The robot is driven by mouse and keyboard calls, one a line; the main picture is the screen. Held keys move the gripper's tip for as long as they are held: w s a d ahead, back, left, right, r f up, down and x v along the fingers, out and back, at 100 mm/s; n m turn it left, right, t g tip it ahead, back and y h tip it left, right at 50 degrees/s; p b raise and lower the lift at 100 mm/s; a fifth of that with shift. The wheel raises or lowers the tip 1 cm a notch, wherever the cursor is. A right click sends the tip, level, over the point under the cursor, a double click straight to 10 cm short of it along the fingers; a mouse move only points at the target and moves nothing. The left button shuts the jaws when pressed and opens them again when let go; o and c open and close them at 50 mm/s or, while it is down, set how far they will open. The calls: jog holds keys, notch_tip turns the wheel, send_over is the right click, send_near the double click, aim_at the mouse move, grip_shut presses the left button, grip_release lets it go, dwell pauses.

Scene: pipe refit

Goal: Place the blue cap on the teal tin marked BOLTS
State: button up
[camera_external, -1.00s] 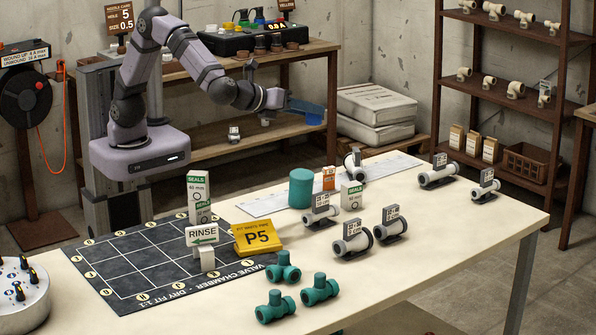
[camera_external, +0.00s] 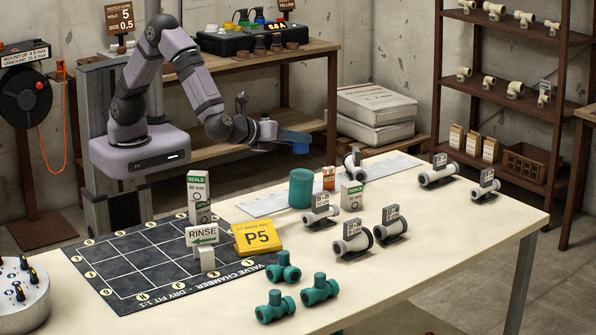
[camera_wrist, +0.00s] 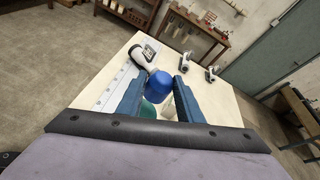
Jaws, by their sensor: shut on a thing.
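The blue cap (camera_wrist: 160,83) is between the blue fingers of my gripper (camera_wrist: 158,90) in the wrist view. My gripper (camera_external: 297,138) is shut on it. In the external view the cap (camera_external: 300,148) hangs just under the fingers, above the teal tin (camera_external: 301,189), with a gap between them. The tin is an upright cylinder on the table, and no BOLTS marking shows on it. In the wrist view the teal tin (camera_wrist: 148,110) shows partly below the cap, mostly hidden by it and the fingers.
An orange box (camera_external: 329,178) and a white-green seals box (camera_external: 352,195) stand right of the tin. Grey labelled pipe fittings (camera_external: 321,211) lie nearby.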

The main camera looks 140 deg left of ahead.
jog(key=shift+f+p, duration=0.3)
jog(key=shift+f, duration=2.15)
jog(key=shift+f, duration=0.1)
jog(key=shift+f+b, duration=0.4)
jog(key=shift+b, duration=0.05)
jog(key=o, duration=1)
jog(key=shift+o, duration=0.2)
jog(key=shift+r, duration=0.15)
jog(key=shift+r+p, duration=0.5)
jog(key=shift+p, duration=0.1)
jog(key=b+v, duration=0.2)
jog(key=v, duration=1)
